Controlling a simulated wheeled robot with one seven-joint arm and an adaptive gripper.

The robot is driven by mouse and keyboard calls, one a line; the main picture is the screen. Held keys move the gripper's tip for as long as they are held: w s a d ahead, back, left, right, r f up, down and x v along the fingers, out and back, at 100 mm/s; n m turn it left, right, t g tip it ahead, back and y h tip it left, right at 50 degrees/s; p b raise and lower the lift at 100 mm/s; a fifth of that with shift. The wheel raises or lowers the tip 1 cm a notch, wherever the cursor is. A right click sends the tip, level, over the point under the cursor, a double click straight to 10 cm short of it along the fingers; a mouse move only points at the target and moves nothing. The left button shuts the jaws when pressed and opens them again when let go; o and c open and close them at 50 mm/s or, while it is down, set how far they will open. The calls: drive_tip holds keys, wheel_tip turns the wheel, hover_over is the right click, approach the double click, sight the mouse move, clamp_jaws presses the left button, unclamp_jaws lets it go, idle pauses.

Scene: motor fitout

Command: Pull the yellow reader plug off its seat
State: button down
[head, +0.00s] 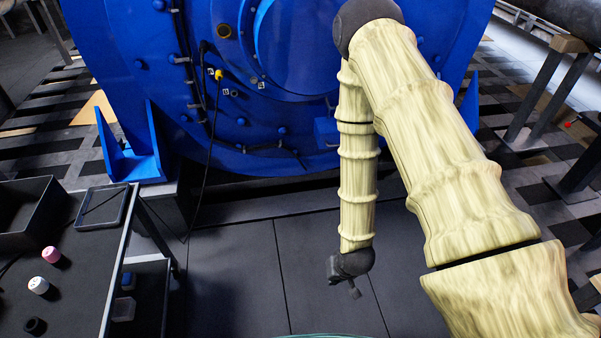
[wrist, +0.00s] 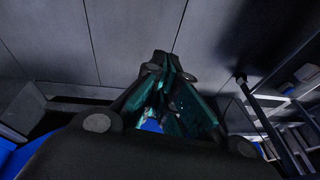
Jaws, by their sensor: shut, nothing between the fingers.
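The yellow reader plug (head: 217,74) sits on the blue motor's front face (head: 285,135), left of its round centre, with a black cable at it. The plug is small here, so how deep it is seated cannot be told. My gripper (head: 353,291) hangs low over the floor in front of the motor, right of and well below the plug, apart from it. In the wrist view my gripper's fingers (wrist: 160,62) are together with nothing held, pointing over floor tiles. The plug is not seen in the wrist view.
A dark cart (head: 75,270) at left holds an open bin (head: 28,212), a flat tray (head: 103,207), and pink (head: 51,255), white (head: 39,285) and black (head: 34,326) plugs. A black cable (head: 207,165) hangs from the motor towards the floor. The floor between cart and arm is clear.

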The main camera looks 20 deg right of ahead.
drive_tip(key=s+f+n+g+h, duration=0.1)
drive_tip(key=s+f+g, duration=0.1)
drive_tip(key=s, duration=1.5)
drive_tip(key=shift+s+d+n+g, duration=0.25)
drive_tip(key=shift+n+g, duration=0.15)
drive_tip(key=shift+g, duration=0.2)
